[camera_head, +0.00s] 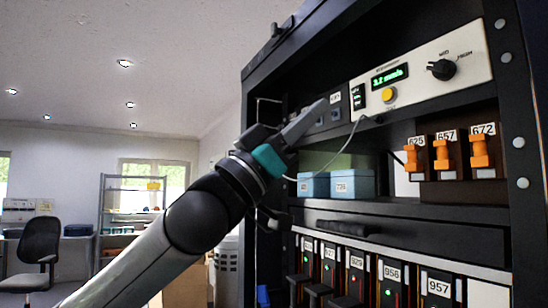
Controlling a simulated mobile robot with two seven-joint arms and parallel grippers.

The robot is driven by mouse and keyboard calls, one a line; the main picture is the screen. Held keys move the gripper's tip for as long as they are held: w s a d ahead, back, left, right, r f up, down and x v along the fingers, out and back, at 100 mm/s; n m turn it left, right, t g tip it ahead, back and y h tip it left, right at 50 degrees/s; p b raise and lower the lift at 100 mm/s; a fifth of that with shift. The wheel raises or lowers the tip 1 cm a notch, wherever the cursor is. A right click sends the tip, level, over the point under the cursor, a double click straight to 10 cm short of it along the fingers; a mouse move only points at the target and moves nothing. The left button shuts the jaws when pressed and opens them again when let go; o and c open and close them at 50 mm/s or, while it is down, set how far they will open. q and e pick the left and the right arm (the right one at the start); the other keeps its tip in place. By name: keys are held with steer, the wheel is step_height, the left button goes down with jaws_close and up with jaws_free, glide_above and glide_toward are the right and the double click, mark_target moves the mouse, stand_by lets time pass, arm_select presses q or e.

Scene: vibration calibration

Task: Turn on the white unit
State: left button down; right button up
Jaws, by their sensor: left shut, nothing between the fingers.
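The white unit (420,88) is mounted high in the black rack, at the upper right. Its face has a lit green display (390,76), a yellow round button (389,95), a black knob (441,69) at the right and a small black element with green marks (357,97) at its left end. My left gripper (322,106) is shut and empty. It points up and right in front of the dark grey module left of the white unit, hiding part of that module. I cannot tell whether it touches anything. My right gripper is not in view.
Orange handled pieces (446,154) stand in labelled slots below the white unit. Blue boxes (353,184) sit on a rack shelf, and a thin cable (345,148) hangs near the gripper. Numbered modules (392,284) fill the lower rack. A chair (38,252) stands far left.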

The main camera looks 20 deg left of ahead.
arm_select(q)
step_height(320, 180, down, 7)
steer(key=s+a+b, duration=0.2)
steer(key=b, duration=0.1)
steer(key=shift+r, duration=0.2)
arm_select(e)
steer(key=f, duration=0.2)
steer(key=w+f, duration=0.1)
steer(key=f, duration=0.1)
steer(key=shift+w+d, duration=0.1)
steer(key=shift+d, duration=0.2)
arm_select(q)
steer(key=shift+a, duration=0.15)
